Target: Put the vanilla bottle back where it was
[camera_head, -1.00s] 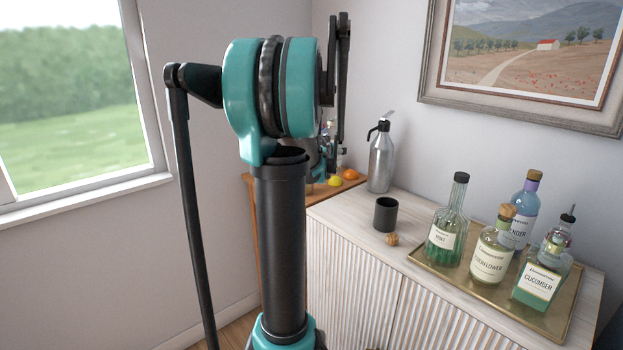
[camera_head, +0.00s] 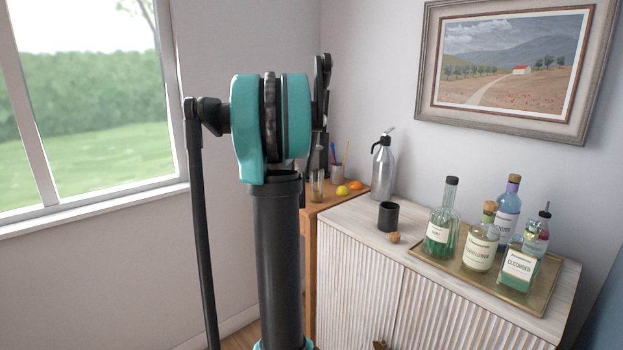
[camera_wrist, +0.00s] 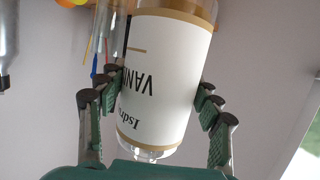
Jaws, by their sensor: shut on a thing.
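The vanilla bottle (camera_wrist: 165,80), clear with a white label and gold bands, fills the middle of the wrist view, its lettering inverted. My gripper (camera_wrist: 160,95) is shut on it, with a finger pad on either side. Its far end is cut off by the frame's top edge. In the head view my arm hides the gripper, and I cannot make out the bottle there. A brass tray (camera_head: 452,268) on the pale cabinet holds several bottles, among them mint (camera_head: 438,238), elderflower (camera_head: 481,245), lavender (camera_head: 507,210) and cucumber (camera_head: 518,268).
A steel siphon (camera_head: 383,170), a black cup (camera_head: 388,216) and a small brown item (camera_head: 394,238) stand on the pale cabinet (camera_head: 350,215). The wooden side table (camera_head: 309,222) carries a glass (camera_head: 317,186), a lemon (camera_head: 342,190), an orange (camera_head: 356,185) and a pen cup (camera_head: 337,173).

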